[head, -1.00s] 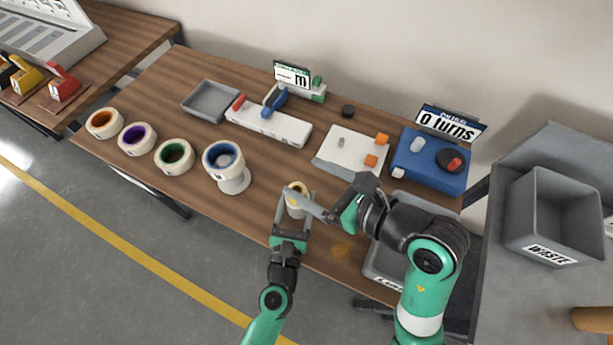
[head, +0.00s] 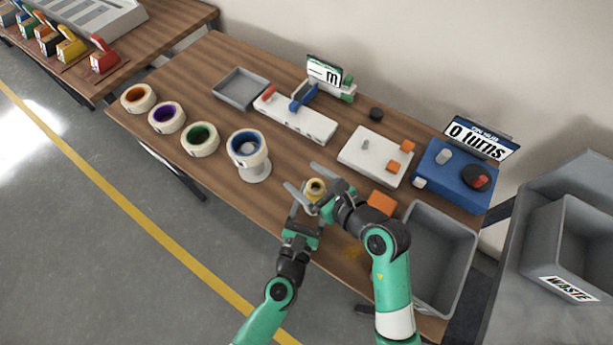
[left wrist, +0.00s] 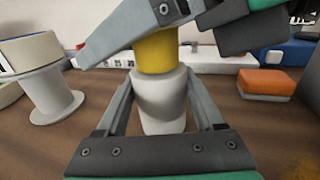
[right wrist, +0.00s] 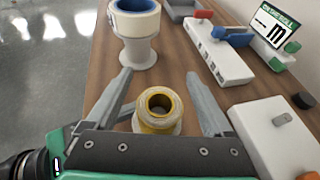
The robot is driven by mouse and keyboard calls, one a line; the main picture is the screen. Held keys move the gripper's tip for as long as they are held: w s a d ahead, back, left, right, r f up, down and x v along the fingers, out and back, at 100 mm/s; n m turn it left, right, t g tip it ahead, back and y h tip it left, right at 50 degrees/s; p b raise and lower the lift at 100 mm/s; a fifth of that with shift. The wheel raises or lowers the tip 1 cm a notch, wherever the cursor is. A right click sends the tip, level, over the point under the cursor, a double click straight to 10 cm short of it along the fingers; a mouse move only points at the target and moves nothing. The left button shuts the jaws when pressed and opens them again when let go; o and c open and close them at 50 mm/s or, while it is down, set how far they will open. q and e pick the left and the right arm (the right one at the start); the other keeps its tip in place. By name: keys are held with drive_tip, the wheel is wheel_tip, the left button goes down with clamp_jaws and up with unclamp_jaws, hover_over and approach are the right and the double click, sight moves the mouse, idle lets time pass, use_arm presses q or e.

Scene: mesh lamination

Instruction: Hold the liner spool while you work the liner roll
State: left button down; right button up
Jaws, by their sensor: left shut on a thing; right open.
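The liner spool is a white stand (left wrist: 160,98) with a yellow liner roll (left wrist: 157,52) on its top, upright on the table. The roll also shows in the head view (head: 316,186) and, from above with its open core, in the right wrist view (right wrist: 158,108). My left gripper (head: 302,193) is shut on the white spool below the roll, a finger on either side. My right gripper (right wrist: 160,78) is open, its fingers on either side of the roll with gaps, above the left gripper. The right fingers partly cover the roll in the left wrist view.
A white stand with a blue-cored roll (head: 249,146) is left of the spool. Coloured-core rolls (head: 201,139) line the far left. An orange block (head: 381,202) and a grey bin (head: 466,238) are to the right. A white board (head: 351,150) and blue device (head: 450,182) stand behind.

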clamp_jaws()
drive_tip(key=c, duration=0.8)
unclamp_jaws()
clamp_jaws()
drive_tip(key=shift+r, duration=0.15)
drive_tip(key=shift+r, duration=1.4)
drive_tip(key=shift+r, duration=0.1)
drive_tip(key=shift+r, duration=2.15)
